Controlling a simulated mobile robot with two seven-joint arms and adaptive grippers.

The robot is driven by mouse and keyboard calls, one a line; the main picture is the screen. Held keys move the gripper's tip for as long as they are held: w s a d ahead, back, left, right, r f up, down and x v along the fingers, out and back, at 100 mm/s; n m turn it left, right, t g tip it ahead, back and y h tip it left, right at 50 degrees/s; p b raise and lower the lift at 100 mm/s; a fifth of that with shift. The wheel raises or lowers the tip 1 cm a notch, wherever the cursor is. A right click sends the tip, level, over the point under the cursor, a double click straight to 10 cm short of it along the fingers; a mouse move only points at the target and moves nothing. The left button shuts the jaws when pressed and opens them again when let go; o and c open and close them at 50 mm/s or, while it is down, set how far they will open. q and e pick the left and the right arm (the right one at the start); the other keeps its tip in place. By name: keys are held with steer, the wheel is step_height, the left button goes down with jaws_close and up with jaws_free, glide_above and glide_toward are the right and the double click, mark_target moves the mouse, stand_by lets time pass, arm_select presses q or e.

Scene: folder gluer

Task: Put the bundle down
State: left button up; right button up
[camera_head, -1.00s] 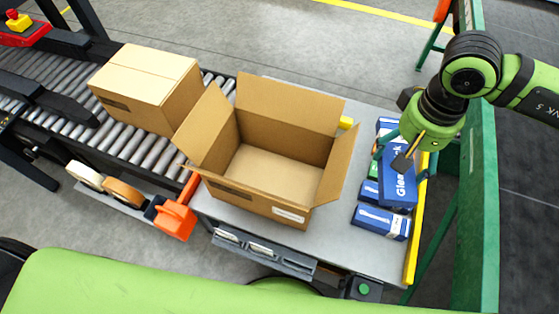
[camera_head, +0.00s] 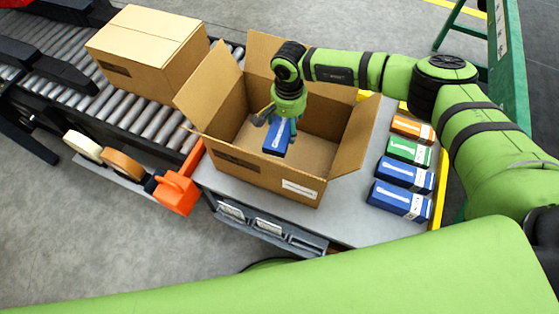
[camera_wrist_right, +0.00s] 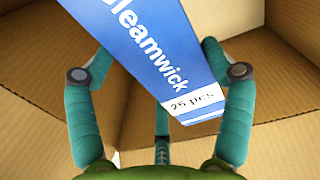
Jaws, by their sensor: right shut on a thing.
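I cannot tell whether the bundle touches the box floor. The box stands on the grey table with its flaps spread outward. My left gripper is not in view.
Several packs, orange (camera_head: 413,128), green (camera_head: 408,150) and blue (camera_head: 404,174), lie in a column on the table (camera_head: 345,215) right of the box. A closed carton (camera_head: 148,55) sits on the roller conveyor (camera_head: 120,120). An orange tape dispenser (camera_head: 176,191) is by the table's left edge.

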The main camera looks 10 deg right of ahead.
steer(key=shift+m, duration=0.6)
steer(key=f, duration=0.4)
steer(key=f+b, duration=0.1)
steer(key=f, duration=0.3)
steer(key=a+f+b, duration=0.1)
steer(key=f, duration=0.4)
steer(key=shift+w, duration=0.35)
steer(key=shift+d+f+b, duration=0.1)
steer(key=shift+f+b, duration=0.75)
steer(key=shift+f, duration=1.3)
steer(key=shift+f, duration=0.15)
steer(key=o, duration=1.2)
steer(key=shift+c, duration=0.2)
